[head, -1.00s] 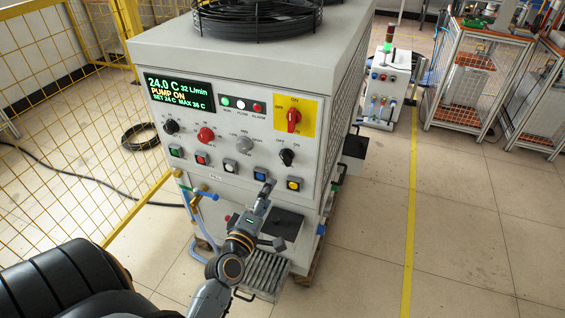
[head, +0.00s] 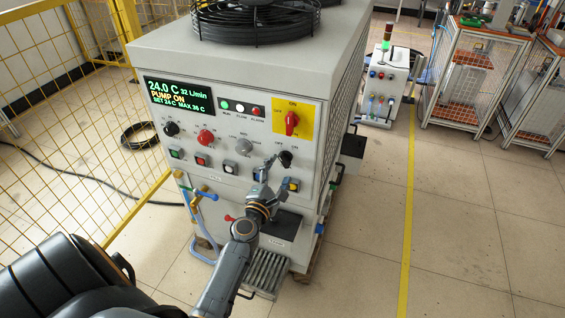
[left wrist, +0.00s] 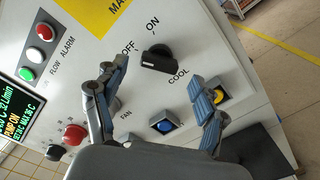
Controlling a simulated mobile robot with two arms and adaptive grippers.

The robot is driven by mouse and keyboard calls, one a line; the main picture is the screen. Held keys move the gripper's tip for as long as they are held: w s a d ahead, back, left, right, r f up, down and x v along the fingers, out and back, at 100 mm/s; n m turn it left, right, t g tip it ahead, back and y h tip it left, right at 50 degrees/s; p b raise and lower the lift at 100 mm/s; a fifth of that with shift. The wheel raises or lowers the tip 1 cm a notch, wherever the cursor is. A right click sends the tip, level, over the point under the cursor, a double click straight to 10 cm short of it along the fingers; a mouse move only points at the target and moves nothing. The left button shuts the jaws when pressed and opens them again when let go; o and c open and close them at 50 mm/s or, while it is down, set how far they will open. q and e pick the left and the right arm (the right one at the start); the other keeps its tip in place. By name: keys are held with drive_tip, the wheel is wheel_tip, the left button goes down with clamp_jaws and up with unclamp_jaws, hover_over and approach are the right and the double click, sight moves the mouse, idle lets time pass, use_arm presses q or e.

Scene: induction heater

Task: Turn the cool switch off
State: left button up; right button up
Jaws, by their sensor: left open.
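The cool switch (head: 285,158) is a black rotary knob on the right of the grey cabinet's front panel. In the left wrist view the black knob (left wrist: 160,58) sits above its COOL label, with OFF and ON printed near it. I cannot tell for sure which mark it points to. My left gripper (head: 276,172) is open and empty in front of the panel, just below and left of the knob. In the left wrist view its fingers (left wrist: 158,76) are spread to either side of the knob, apparently not touching it. My right gripper is not in view.
A red main switch (head: 292,122) on a yellow plate is above the knob. A blue button (head: 259,173) and a yellow button (head: 293,185) are below, close to my fingers. A display (head: 180,97) reads PUMP ON. A yellow fence (head: 70,100) stands at left.

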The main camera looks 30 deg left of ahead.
sight(284, 163)
use_arm(q)
drive_tip(key=shift+x, duration=1.8)
drive_tip(key=c, duration=1.2)
drive_tip(key=shift+o, duration=0.2)
drive_tip(key=shift+f+m, duration=0.1)
drive_tip(key=shift+m, duration=2)
